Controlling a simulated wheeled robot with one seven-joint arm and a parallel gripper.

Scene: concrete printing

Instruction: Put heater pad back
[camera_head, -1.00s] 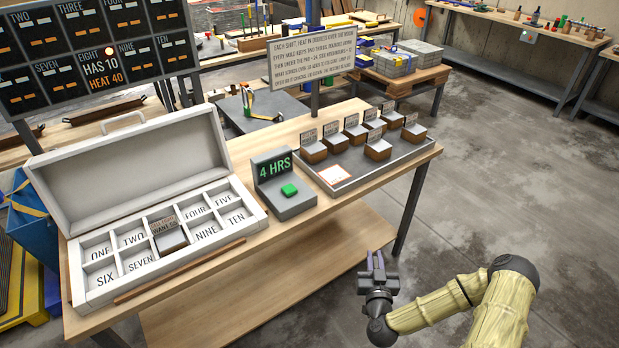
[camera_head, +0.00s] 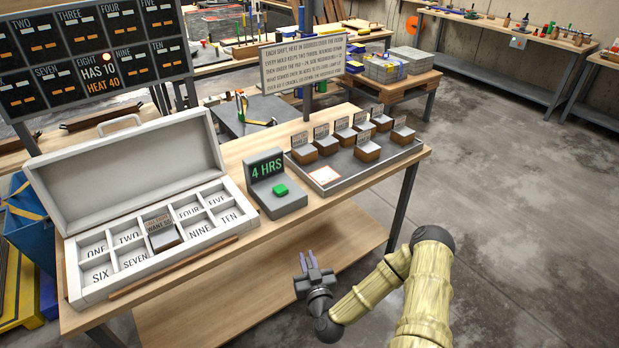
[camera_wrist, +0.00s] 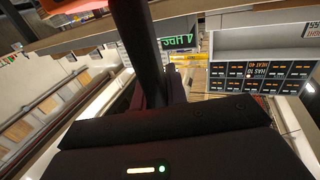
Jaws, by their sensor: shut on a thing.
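My gripper (camera_head: 307,264) is in front of the bench, low and apart from it. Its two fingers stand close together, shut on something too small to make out. I cannot pick out a heater pad for certain. A grey tray (camera_head: 345,183) holds several tagged blocks and a white square with a red border (camera_head: 324,176).
A grey unit (camera_head: 277,195) showing 4 HRS, with a green button, stands between case and tray. A sign (camera_head: 303,62) stands behind. A dark board (camera_head: 98,55) reads EIGHT, HAS 10, HEAT 40. The concrete floor (camera_head: 500,220) on the right is clear.

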